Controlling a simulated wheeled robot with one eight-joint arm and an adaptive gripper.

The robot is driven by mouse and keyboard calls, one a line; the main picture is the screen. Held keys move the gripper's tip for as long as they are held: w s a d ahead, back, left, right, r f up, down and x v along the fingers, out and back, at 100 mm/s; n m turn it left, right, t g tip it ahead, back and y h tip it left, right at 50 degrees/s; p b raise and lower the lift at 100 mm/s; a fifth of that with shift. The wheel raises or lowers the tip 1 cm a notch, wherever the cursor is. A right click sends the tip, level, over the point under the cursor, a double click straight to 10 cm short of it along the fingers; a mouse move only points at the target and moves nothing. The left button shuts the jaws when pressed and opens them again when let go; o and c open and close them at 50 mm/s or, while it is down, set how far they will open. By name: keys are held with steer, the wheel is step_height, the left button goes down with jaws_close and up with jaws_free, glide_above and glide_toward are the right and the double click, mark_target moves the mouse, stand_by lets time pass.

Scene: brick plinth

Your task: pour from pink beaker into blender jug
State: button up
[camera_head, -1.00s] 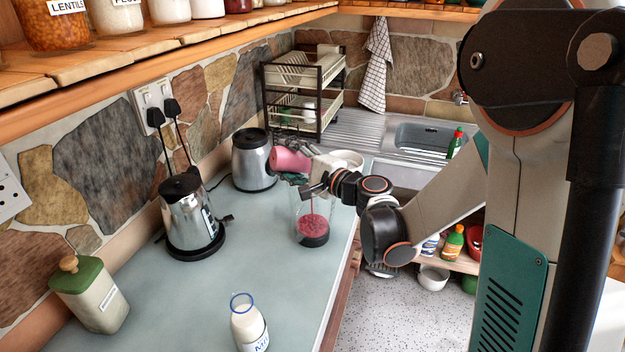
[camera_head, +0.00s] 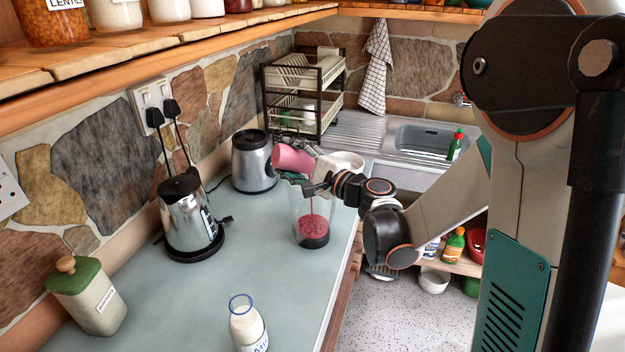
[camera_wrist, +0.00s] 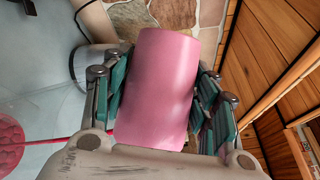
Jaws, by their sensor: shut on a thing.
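The pink beaker (camera_head: 293,158) is held well tilted above the blender jug (camera_head: 299,205), its one end to the left and raised over the jug's rim. My gripper (camera_head: 318,168) is shut on it. In the wrist view the beaker (camera_wrist: 160,88) lies between the green-padded fingers of my gripper (camera_wrist: 160,100). The clear jug stands upright on the counter with red-pink contents in its lower part. A thin red stream shows inside the jug in the head view. A red line runs towards the red contents (camera_wrist: 18,145) in the wrist view.
The counter (camera_head: 170,310) holds a steel kettle (camera_head: 190,220), a steel appliance (camera_head: 253,163), a green-lidded canister (camera_head: 92,300) and a milk bottle (camera_head: 246,325). A white bowl (camera_head: 345,161) stands behind my gripper. A dish rack (camera_head: 303,95) and sink (camera_head: 425,140) lie beyond.

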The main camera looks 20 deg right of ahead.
steer(key=shift+w+d+r+m+t+b, duration=0.1)
steer(key=shift+d+r+m+t+b, duration=0.1)
steer(key=shift+d+m+t+b, duration=0.25)
steer(key=shift+d+r+m+t+b, duration=0.15)
steer(key=shift+m+b, duration=0.2)
steer(key=shift+m, duration=0.3)
stand_by(0.8)
